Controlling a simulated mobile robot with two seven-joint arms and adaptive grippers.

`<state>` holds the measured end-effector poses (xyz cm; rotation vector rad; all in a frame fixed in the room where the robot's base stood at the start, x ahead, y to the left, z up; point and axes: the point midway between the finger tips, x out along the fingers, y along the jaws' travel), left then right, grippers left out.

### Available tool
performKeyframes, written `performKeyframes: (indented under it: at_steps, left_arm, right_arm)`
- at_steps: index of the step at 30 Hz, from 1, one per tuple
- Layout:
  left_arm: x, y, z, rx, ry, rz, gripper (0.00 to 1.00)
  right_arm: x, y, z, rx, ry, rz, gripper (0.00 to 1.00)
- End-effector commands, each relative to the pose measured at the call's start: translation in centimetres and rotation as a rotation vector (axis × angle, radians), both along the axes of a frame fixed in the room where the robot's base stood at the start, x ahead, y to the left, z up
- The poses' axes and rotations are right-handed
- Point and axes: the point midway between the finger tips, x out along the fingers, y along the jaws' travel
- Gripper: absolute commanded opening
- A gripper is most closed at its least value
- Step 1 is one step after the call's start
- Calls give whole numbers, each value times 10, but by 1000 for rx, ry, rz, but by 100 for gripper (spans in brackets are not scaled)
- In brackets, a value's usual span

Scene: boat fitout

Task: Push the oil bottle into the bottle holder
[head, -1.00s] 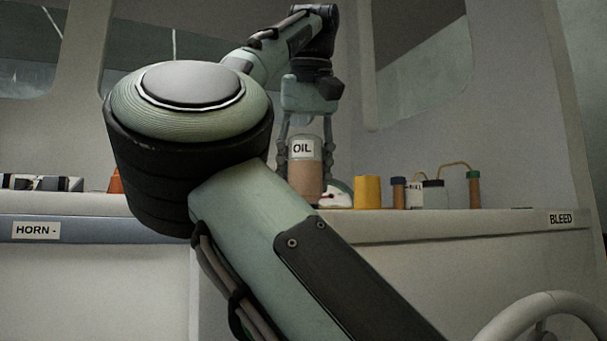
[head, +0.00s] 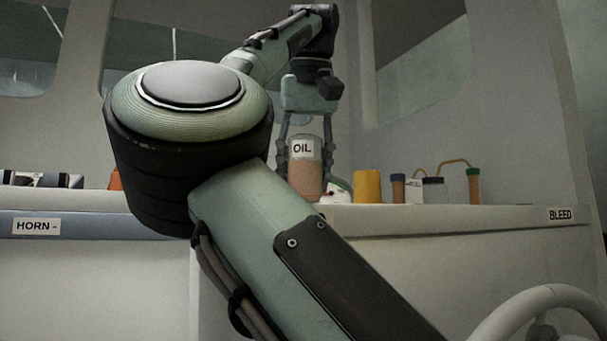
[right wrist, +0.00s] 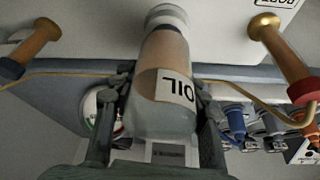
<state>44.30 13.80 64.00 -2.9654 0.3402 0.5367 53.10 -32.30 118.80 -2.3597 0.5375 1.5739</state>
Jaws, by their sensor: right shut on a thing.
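The oil bottle (head: 305,172) stands about upright at the counter, clear above and brown below, with a white OIL label. My right gripper (head: 304,150) comes down from above and is shut on it, one finger on each side. In the right wrist view the bottle (right wrist: 167,80) lies between the gripper's fingers (right wrist: 164,95), its label upside down. I cannot make out the bottle holder. My left gripper is not in view.
A yellow cylinder (head: 367,186) stands right of the bottle, then a brown blue-capped post (head: 398,188), a dark jar (head: 434,190) and a green-capped post (head: 473,186) with a thin tube. A white round thing (head: 338,191) is close behind the bottle.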

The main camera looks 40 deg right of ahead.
Motion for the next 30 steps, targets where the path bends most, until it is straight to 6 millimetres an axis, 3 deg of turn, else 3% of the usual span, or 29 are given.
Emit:
performKeyframes:
  at_steps: [7, 8, 13, 23, 30]
  left_arm:
    - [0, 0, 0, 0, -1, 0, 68]
    - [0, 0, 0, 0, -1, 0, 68]
    - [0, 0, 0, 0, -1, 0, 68]
    - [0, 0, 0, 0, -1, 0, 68]
    - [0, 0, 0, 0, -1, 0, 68]
  right_arm:
    - [0, 0, 0, 0, -1, 0, 5]
    - [0, 0, 0, 0, -1, 0, 47]
    - [0, 0, 0, 0, -1, 0, 68]
    - [0, 0, 1, 1, 0, 0, 68]
    - [-11, 5, 28, -2, -5, 4, 68]
